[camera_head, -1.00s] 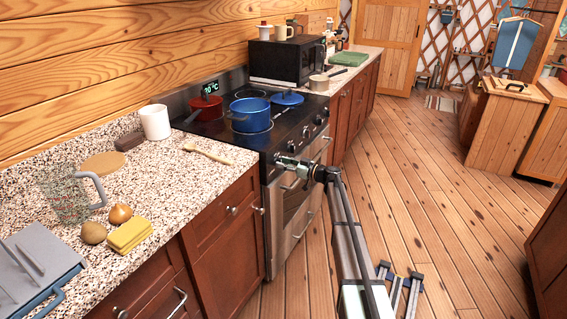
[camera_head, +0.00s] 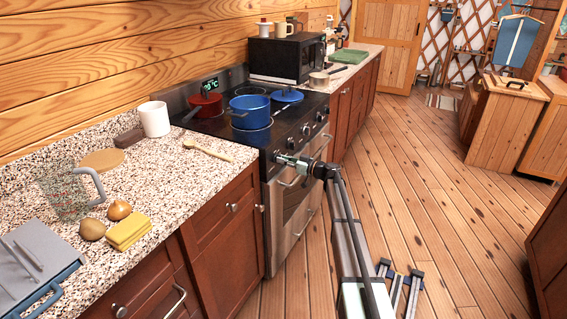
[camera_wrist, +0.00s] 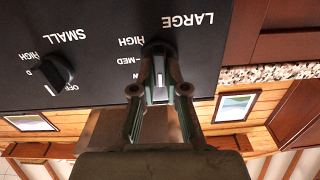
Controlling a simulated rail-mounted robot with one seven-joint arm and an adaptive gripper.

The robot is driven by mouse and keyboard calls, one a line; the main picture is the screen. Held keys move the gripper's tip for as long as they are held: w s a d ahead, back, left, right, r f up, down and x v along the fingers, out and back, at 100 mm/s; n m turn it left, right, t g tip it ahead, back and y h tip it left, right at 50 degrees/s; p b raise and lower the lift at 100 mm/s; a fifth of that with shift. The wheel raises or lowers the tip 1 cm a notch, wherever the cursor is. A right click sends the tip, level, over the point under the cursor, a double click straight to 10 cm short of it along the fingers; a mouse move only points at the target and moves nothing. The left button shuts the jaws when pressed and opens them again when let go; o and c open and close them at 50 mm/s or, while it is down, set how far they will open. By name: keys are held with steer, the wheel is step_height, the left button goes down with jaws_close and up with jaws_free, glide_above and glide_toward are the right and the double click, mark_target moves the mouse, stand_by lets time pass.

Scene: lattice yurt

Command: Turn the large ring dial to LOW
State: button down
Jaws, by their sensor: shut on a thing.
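The large ring dial (camera_wrist: 158,52) is a dark knob under the upside-down LARGE label in the wrist view. My gripper (camera_wrist: 160,90) is shut on it, with one finger on each side. A pale pointer line shows between the fingers, running straight up and down in the picture. HIGH and MED marks show to its left; a LOW mark is not readable, and the fingers hide part of the dial. In the head view, my gripper (camera_head: 279,159) is at the near end of the stove's front panel, and the dial is hidden there.
The small ring dial (camera_wrist: 57,71) sits left of the large one in the wrist view, with its OFF mark near its pointer. A blue pot (camera_head: 250,112) and a red pan (camera_head: 205,105) stand on the stove. The oven door handle (camera_head: 291,181) is just below my gripper.

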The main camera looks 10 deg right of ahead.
steer(key=m+b, duration=0.6)
steer(key=m, duration=0.1)
steer(key=shift+w+m, duration=0.15)
steer(key=shift+m, duration=0.25)
stand_by(0.4)
steer(key=c, duration=1.2)
jaws_free()
steer(key=shift+d, duration=0.15)
steer(key=v, duration=1.2)
steer(key=shift+m, duration=0.4)
